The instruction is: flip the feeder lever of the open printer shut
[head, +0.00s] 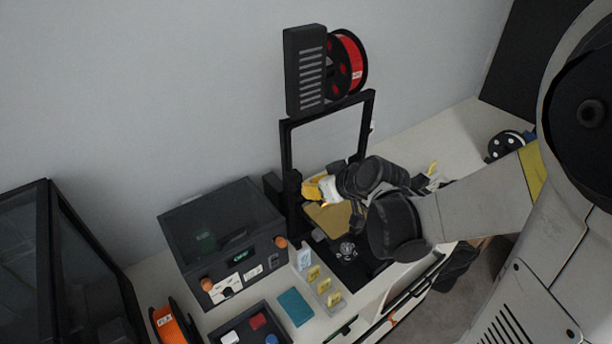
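The open printer (286,140) is a black upright frame around a gold print bed (330,219), near the middle of the head view. My arm reaches in from the right, and its dark end with my gripper (334,187) is inside or just in front of the frame, above the bed. A yellow and white part (317,190) shows at the tip of my arm, on the left side of the frame opening. I cannot tell whether my gripper touches it. The fingers are too small and partly hidden to read. I cannot make out the feeder lever.
A red spool (356,60) and black box (304,70) sit above the frame. A dark enclosed printer (222,235) stands to the left, an orange spool (176,322) at the front. Yellow-tagged small items (313,272) and a teal mat (295,307) lie before the open printer.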

